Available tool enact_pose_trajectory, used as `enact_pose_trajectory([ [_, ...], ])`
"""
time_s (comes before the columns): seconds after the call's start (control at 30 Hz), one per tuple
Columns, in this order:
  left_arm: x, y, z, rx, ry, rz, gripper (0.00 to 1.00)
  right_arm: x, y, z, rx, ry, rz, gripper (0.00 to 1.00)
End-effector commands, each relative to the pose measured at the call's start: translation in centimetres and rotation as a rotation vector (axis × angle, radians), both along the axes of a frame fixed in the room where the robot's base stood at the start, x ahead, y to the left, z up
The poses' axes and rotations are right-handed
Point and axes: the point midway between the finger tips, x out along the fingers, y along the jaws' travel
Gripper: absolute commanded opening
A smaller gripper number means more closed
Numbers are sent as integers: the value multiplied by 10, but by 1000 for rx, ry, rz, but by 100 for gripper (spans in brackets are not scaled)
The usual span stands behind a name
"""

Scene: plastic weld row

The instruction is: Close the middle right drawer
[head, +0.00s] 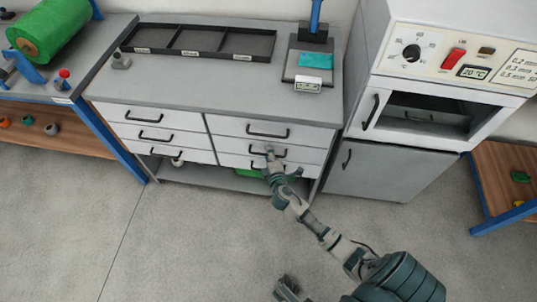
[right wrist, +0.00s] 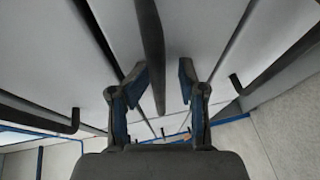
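The middle right drawer (head: 302,153) is in the grey cabinet's right column, between an upper and a lower drawer. I cannot tell how far out it stands. My right gripper (head: 269,154) is at its dark bar handle (head: 282,154) and hides part of it. In the right wrist view, the gripper (right wrist: 164,82) is open, and a dark bar handle (right wrist: 151,45) runs between its two blue-padded fingers, with gaps on both sides. A grey piece of mine, seemingly my left gripper (head: 286,288), shows cut off at the bottom edge; its fingers are unclear.
The upper right drawer (head: 300,133) is just above. A grey oven-like unit (head: 400,165) stands close on the right. A black divided tray (head: 200,42) and a blue-posted device (head: 312,60) are on the worktop. The floor (head: 190,240) in front is clear.

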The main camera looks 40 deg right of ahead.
Motion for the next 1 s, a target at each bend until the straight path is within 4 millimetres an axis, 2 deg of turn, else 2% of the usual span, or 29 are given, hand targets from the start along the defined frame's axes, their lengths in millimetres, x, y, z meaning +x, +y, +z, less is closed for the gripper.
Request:
enact_pose_trajectory([
  [0.33,1,0,1,-2,-9,0,0,-1,2,0,3,0,3,37],
  [0.47,-1,0,2,-2,-10,0,0,-9,7,1,4,-1,4,37],
  [0.8,-1,0,2,-1,-8,1,0,-72,39,12,4,2,3,37],
  [1.0,-1,0,2,-1,-7,1,0,-98,52,18,2,2,1,37],
])
